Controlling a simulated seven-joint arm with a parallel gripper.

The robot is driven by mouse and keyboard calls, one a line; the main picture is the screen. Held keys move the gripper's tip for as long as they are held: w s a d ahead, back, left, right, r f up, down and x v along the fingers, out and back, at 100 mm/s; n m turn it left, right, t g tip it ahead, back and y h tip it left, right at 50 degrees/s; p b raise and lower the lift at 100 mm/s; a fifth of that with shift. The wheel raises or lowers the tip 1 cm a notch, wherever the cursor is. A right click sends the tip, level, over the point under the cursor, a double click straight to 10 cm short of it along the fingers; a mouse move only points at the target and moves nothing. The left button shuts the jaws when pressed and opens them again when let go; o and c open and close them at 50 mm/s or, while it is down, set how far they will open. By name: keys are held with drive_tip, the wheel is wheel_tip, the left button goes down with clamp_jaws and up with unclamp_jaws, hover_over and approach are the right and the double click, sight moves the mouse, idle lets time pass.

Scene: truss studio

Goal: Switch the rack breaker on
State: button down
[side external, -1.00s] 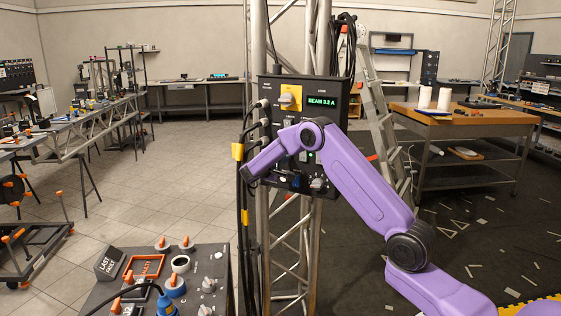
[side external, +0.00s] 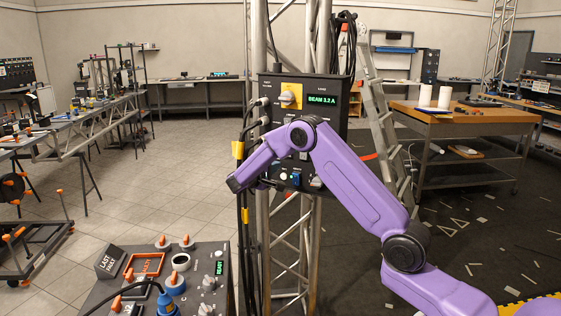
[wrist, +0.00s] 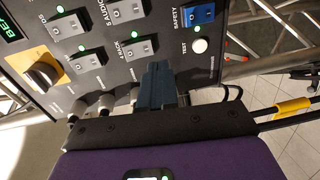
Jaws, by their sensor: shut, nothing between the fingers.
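The rack breaker (wrist: 138,48) is a grey rocker labelled "4 RACK" on the dark breaker panel (wrist: 105,82) in the wrist view. A small green light is lit beside it. My gripper (wrist: 158,68) is shut and empty, its teal fingertips just below the rack rocker; I cannot tell whether they touch the panel. In the side view, the breaker box (side external: 325,120) hangs on the truss, its display reading about "BEAM 3.2 A". My purple arm covers much of its lower front there, and the rack rocker cannot be made out.
Cables (side external: 242,200) run down the box's left side. A control console (side external: 100,295) stands at front left.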

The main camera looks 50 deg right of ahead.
drive_tip(key=f+v, duration=0.1)
drive_tip(key=v, duration=0.6)
drive_tip(key=shift+a+f, duration=0.15)
drive_tip(key=shift+f, duration=0.2)
drive_tip(key=s+a+n+y, duration=0.5)
drive_tip(key=s+a+y, duration=0.4)
drive_tip(key=s+a, duration=0.75)
drive_tip(key=s+a+f+n+g+y, duration=0.1)
drive_tip(key=s+y, duration=0.3)
drive_tip(key=s, duration=0.9)
drive_tip(key=s+a+f+n+g+y, duration=0.1)
drive_tip(key=s+a+n+y, duration=0.1)
drive_tip(key=s, duration=1.1)
drive_tip(key=n+y, duration=0.1)
drive_tip(key=n, duration=0.1)
drive_tip(key=shift+a+f+n+g+y, duration=0.25)
drive_tip(key=shift+a+n+g+y, duration=0.05)
drive_tip(key=shift+y, duration=0.1)
